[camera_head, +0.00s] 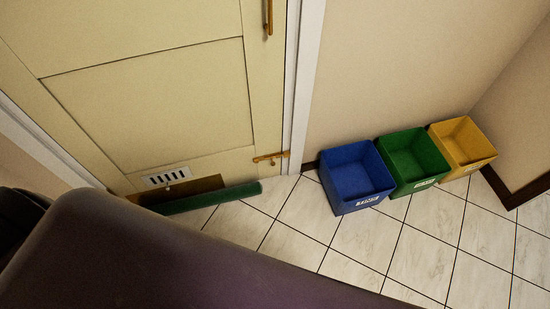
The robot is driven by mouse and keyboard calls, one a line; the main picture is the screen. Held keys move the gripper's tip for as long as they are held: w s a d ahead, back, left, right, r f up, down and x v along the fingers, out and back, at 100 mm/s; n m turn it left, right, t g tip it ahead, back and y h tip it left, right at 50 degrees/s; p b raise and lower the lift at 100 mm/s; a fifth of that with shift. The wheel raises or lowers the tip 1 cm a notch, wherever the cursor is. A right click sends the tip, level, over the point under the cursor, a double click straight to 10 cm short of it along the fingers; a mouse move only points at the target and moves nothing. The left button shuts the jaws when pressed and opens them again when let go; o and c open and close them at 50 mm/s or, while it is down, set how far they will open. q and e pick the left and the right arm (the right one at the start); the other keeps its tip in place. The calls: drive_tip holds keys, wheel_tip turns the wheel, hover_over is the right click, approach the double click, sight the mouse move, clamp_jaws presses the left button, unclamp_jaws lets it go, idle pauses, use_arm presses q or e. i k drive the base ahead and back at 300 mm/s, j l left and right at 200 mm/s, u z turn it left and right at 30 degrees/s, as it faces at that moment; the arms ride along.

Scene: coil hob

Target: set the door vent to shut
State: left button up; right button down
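The door vent (167,177) is a small white grille with several dark slots, low on the cream panelled door (150,105). Its slots look dark; I cannot tell for sure how its slider stands. A brown plate (205,185) lies along the bottom of the door, just under and beside the vent. Neither of my grippers is in view. A large dark purple-grey shape, which seems to be part of my own body, covers the lower left and hides the floor there.
A green roll (215,197) lies on the tiles along the door's foot. A brass bolt (270,158) and a brass handle (268,17) are on the door's right side. Blue (357,178), green (413,161) and yellow (463,148) bins stand along the wall. Tiles before them are clear.

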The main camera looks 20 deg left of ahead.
sight(167, 189)
drive_tip(key=u, duration=1.85)
